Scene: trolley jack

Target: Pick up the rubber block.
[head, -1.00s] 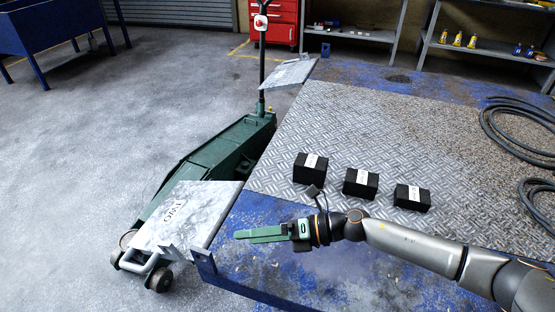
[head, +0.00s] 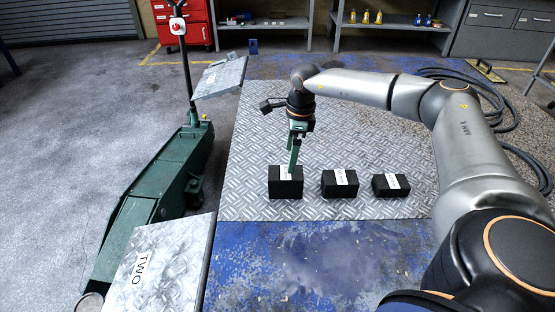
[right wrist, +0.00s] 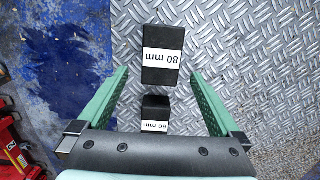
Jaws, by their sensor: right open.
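Three black blocks with white labels stand in a row on the tread plate. The leftmost and tallest block (head: 286,186) is labelled 80 mm in the right wrist view (right wrist: 161,70). The middle block (head: 339,187) is labelled 60 mm there (right wrist: 155,106). The right block (head: 391,187) is the lowest; its label is too small to read. My right gripper (head: 293,170) points down at the tallest block. In the right wrist view its open fingers (right wrist: 160,74) lie either side of that block's line, with gaps. I cannot tell how far above it the fingertips are. My left gripper is not in view.
The tread plate (head: 250,140) lies on a worn blue surface (head: 290,265). A green trolley jack (head: 150,190) stands left, beside a metal plate marked TWO (head: 165,262). Black hoses (head: 500,115) coil at the right. Shelves stand behind. The tread plate's front left is clear.

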